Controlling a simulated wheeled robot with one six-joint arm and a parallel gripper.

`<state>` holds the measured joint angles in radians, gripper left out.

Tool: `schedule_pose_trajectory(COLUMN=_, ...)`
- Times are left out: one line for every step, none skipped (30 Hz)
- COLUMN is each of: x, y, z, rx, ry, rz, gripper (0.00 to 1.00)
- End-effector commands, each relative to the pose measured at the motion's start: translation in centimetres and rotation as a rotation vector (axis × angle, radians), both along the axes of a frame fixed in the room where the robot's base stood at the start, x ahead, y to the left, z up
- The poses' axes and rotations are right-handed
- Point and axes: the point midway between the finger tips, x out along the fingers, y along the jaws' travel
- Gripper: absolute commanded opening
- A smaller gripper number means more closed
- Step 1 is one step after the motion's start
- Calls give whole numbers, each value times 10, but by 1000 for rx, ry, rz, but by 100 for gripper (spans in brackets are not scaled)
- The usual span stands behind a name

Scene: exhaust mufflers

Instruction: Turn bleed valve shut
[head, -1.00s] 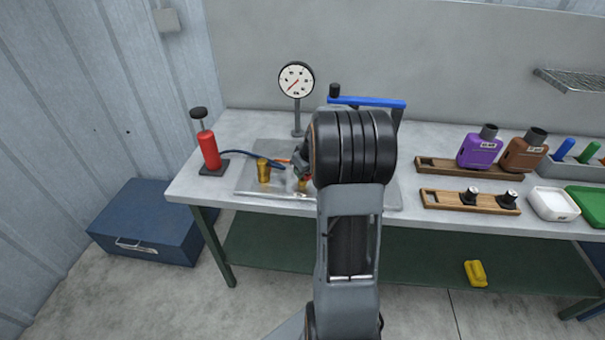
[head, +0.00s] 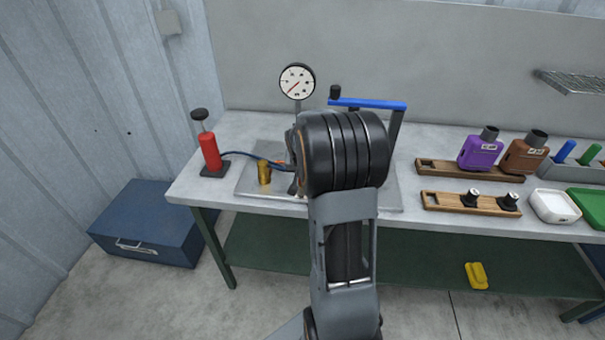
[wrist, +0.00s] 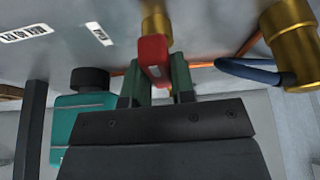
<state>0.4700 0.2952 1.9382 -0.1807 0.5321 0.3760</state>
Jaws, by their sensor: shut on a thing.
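The bleed valve shows in the wrist view as a red handle (wrist: 153,54) on a brass body (wrist: 156,26). My gripper (wrist: 158,85) has its two green fingers on either side of the red handle and is shut on it. Part of the handle sticks out beyond the fingertips. In the head view my arm hides the valve and most of my gripper. A gauge (head: 297,82) with a red needle stands behind.
A brass fitting (wrist: 290,45) with a blue hose is at the wrist view's right. A teal container (wrist: 82,130) with a black cap is at its left. A red pump (head: 210,150) and a blue-handled frame (head: 368,103) flank my arm.

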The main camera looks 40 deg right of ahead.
Motion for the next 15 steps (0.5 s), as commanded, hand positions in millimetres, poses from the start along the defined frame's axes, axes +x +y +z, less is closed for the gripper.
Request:
schedule_pose_trajectory(x=1, y=0, z=-1, rx=-1, ry=-2, rz=-14, gripper=0)
schedule_pose_trajectory(x=1, y=0, z=-1, rx=-1, ry=-2, rz=-24, gripper=0)
schedule_pose_trajectory(x=1, y=0, z=-1, rx=0, ry=-1, rz=-33, gripper=0)
schedule_pose_trajectory(x=1, y=1, z=-1, rx=0, ry=-1, rz=-41, gripper=0)
schedule_pose_trajectory(x=1, y=0, z=0, rx=0, ry=-2, rz=-47, gripper=0)
schedule_pose_trajectory(x=1, y=0, z=0, rx=-1, ry=-2, rz=-53, gripper=0)
schedule_pose_trajectory(x=1, y=0, z=0, rx=0, ry=-2, rz=-58, gripper=0)
schedule_pose_trajectory(x=1, y=0, z=0, rx=0, ry=-3, rz=-61, gripper=0)
schedule_pose_trajectory(x=1, y=0, z=0, rx=0, ry=-2, rz=-66, gripper=0)
schedule_pose_trajectory(x=1, y=0, z=0, rx=1, ry=-2, rz=-67, gripper=0)
schedule_pose_trajectory(x=1, y=0, z=0, rx=0, ry=-2, rz=-69, gripper=0)
schedule_pose_trajectory(x=1, y=0, z=0, rx=1, ry=-2, rz=-71, gripper=0)
schedule_pose_trajectory(x=1, y=1, z=0, rx=1, ry=-2, rz=-72, gripper=0)
schedule_pose_trajectory(x=1, y=1, z=0, rx=1, ry=-2, rz=-72, gripper=0)
schedule_pose_trajectory(x=1, y=1, z=1, rx=1, ry=-2, rz=-73, gripper=0)
